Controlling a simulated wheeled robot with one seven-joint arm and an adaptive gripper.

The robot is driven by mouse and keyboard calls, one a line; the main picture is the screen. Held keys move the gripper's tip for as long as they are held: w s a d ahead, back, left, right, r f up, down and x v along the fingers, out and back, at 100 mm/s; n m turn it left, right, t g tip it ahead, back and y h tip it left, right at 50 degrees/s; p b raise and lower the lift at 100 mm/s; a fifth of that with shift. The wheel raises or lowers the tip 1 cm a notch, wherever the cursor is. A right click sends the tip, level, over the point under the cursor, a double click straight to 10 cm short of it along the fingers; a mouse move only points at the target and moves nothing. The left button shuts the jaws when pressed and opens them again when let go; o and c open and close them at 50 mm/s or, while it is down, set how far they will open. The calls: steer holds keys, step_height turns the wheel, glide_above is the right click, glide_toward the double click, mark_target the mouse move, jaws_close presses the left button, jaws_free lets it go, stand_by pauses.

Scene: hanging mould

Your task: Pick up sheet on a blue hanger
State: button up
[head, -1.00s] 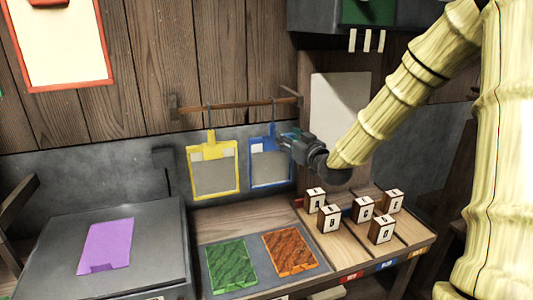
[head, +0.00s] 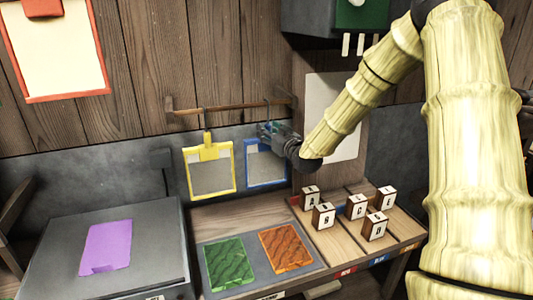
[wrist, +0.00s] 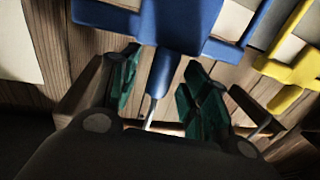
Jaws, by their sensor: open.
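The sheet on the blue hanger (head: 266,164) hangs from the wooden rail, right of the yellow one. Its blue frame and a grey-white sheet show in the head view. My gripper (head: 268,133) is at the top of the blue hanger. In the wrist view the blue hanger (wrist: 178,22) fills the upper middle, and its neck runs down between the dark green fingers of my gripper (wrist: 168,92). The fingers stand apart, one on each side of the neck. A thin metal hook (wrist: 150,110) continues below it.
The sheet on a yellow hanger (head: 209,170) hangs close to the left. The wooden rail (head: 228,107) runs above. Below are a grey mat (head: 232,280) with green and orange sheets, several lettered blocks (head: 323,216), and a purple sheet (head: 106,247) on a grey box.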

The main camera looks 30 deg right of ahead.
steer(key=shift+w+d, duration=0.1)
steer(key=shift+w, duration=0.6)
jaws_close()
steer(key=shift+r, duration=0.15)
